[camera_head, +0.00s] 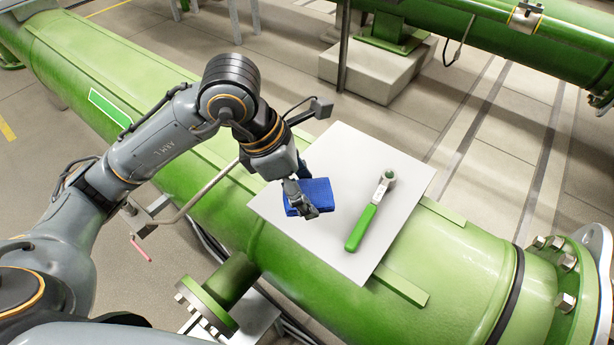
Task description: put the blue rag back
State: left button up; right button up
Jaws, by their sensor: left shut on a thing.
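The blue rag (318,192) is a folded pad at the left part of a light grey plate (349,151), which lies on top of a green pipe. My left gripper (307,207) comes in from the left and is shut on the blue rag, its fingers covering the rag's left side. Whether the rag touches the plate or is held just above it, I cannot tell. My right gripper is not in view.
A wrench-like tool with a green handle (360,229) lies on the plate to the right of the rag. The large green pipe (459,262) runs under the plate, with a bolted flange at the right. A second green pipe (478,25) stands at the back.

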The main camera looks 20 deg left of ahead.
pick_arm(q)
jog(key=w+a+f, duration=0.1)
jog(key=w+f, duration=0.1)
jog(key=w, duration=0.1)
jog(key=w+a+f+p, duration=0.1)
jog(key=w+f, duration=0.2)
jog(key=w+a+f, duration=0.1)
jog(key=w+f, duration=0.2)
jog(key=w, duration=0.1)
jog(key=shift+w+a, duration=0.1)
jog(key=shift+a, duration=0.05)
jog(key=shift+w+a+f+p, duration=0.1)
jog(key=shift+w+f+p, duration=0.2)
jog(key=shift+f, duration=0.1)
notch_tip(320, 180, down, 3)
jog(key=shift+p, duration=0.5)
jog(key=shift+f, duration=0.1)
jog(key=shift+f+b, duration=0.15)
jog(key=shift+b, duration=0.15)
jog(key=o, duration=1.1)
